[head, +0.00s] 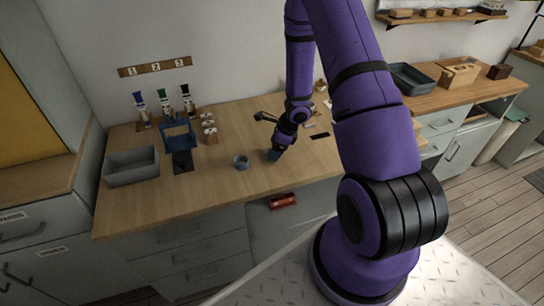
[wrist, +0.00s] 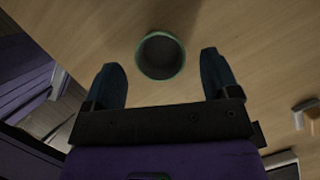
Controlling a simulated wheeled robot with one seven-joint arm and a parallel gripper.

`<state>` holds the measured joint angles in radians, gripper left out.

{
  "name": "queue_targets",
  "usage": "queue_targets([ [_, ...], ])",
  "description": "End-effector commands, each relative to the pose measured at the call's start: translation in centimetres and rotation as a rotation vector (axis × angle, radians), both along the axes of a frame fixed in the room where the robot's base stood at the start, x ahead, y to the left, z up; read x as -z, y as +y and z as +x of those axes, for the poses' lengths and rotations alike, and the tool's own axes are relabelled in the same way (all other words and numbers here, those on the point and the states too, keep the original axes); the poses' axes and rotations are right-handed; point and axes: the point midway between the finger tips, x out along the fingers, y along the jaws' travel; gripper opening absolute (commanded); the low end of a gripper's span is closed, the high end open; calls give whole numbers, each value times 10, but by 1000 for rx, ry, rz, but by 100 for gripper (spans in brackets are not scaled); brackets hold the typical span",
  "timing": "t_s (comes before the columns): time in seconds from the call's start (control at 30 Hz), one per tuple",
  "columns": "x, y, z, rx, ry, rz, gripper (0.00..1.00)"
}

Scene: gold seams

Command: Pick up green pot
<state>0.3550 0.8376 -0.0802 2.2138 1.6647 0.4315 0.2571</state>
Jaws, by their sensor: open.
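The green pot (wrist: 161,72) stands upright on the wooden counter in the wrist view, its round mouth and pale green rim facing the camera. It lies between and slightly beyond the fingertips of my gripper (wrist: 160,60), which is open with one finger to each side and nothing held. In the head view, my gripper (head: 278,149) points down over the counter, close above a small blue-green pot (head: 272,156) partly hidden by it. I cannot tell from the frames whether any finger touches the pot.
A small grey-blue cup (head: 241,162) stands to the left on the wooden counter (head: 215,182). A dark flat piece (head: 319,136) lies right of my gripper.

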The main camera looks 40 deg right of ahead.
Motion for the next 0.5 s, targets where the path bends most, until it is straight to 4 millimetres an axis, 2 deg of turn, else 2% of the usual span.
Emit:
queue_targets([
  [0.2,19,6,5,-1,0,0,81],
  [0.47,20,7,6,-1,-1,0,81],
  [0.5,20,7,6,-1,-1,0,75],
])
